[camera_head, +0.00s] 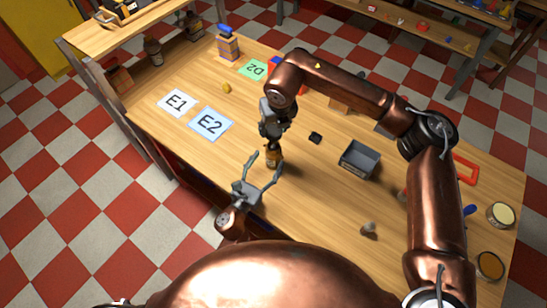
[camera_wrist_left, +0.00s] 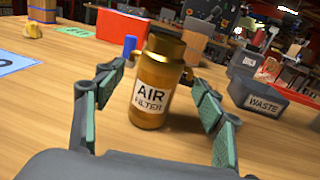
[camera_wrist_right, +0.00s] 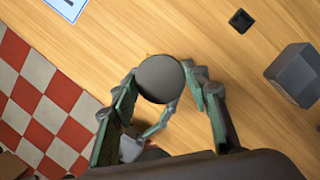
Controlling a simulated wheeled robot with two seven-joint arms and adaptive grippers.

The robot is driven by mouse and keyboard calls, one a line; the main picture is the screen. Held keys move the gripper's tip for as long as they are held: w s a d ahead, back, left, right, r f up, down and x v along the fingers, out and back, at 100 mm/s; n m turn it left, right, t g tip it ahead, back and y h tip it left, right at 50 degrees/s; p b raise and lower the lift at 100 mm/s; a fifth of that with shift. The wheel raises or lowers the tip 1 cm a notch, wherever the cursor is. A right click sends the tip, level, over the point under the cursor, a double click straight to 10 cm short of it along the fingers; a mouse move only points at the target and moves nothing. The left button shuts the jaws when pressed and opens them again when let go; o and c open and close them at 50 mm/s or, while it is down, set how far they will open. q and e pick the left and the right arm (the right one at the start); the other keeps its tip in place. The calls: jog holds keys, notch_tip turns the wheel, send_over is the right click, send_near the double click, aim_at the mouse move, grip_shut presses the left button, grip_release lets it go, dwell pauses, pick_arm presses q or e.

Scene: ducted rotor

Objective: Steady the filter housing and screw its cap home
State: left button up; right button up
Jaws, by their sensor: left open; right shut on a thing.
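The filter housing (camera_wrist_left: 152,98) is an amber bottle-like body labelled AIR FILTER; in the head view it (camera_head: 273,158) stands near the table's front edge. The bronze-coloured cap (camera_wrist_left: 166,44) is at its top; I cannot tell how far it is seated. In the right wrist view a dark round top (camera_wrist_right: 160,79) shows between the fingers. My right gripper (camera_head: 271,142) is above the housing, shut on the cap. My left gripper (camera_head: 265,164) is open around the housing's near side, its fingers (camera_wrist_left: 158,80) on either side with gaps showing.
Flat cards E1 (camera_head: 177,102) and E2 (camera_head: 211,124) lie to the left, the green D2 card (camera_head: 254,70) behind. A small knob-like piece (camera_head: 368,229) lies at front right.

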aim_at(270, 158)
pick_arm(q)
jog(key=shift+x, duration=2.55)
grip_shut()
pick_arm(e)
jog(key=shift+f, duration=2.45)
